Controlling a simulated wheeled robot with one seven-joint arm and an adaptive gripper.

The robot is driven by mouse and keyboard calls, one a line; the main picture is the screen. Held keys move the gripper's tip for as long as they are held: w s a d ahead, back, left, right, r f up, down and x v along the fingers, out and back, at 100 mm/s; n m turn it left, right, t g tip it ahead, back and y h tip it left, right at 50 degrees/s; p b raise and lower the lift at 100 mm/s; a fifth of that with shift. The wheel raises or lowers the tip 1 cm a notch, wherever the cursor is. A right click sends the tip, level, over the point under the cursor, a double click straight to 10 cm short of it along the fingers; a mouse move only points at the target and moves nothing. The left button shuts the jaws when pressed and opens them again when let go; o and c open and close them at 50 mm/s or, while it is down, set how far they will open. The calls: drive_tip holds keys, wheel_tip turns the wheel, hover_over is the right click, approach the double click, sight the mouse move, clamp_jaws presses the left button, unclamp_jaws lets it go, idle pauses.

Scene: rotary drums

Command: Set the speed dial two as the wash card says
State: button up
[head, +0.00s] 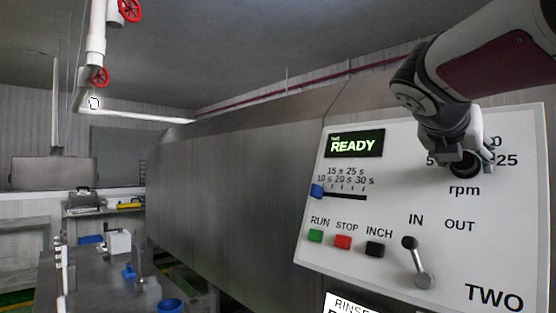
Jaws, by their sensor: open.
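The control panel (450,237) marked TWO fills the right side of the head view. Its speed dial (464,168) is a black knob above the word rpm, and the numbers 5 and 25 show beside it. My gripper (462,160) is open at the dial, with its fingers over the knob's upper part; I cannot tell whether they touch it. My gripper hides the dial's pointer and most of its scale. A white card (347,303) reading RINSE is cut off at the bottom edge. I cannot tell whether it is the wash card.
The panel also has a READY display (355,144), a blue slider (317,190), green, red and black buttons (343,242), and an IN/OUT lever (416,262). A large grey drum housing (230,180) stands behind. Benches (95,285) with blue containers are at left.

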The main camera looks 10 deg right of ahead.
drive_tip(key=c, duration=1.2)
drive_tip(key=shift+o, duration=0.2)
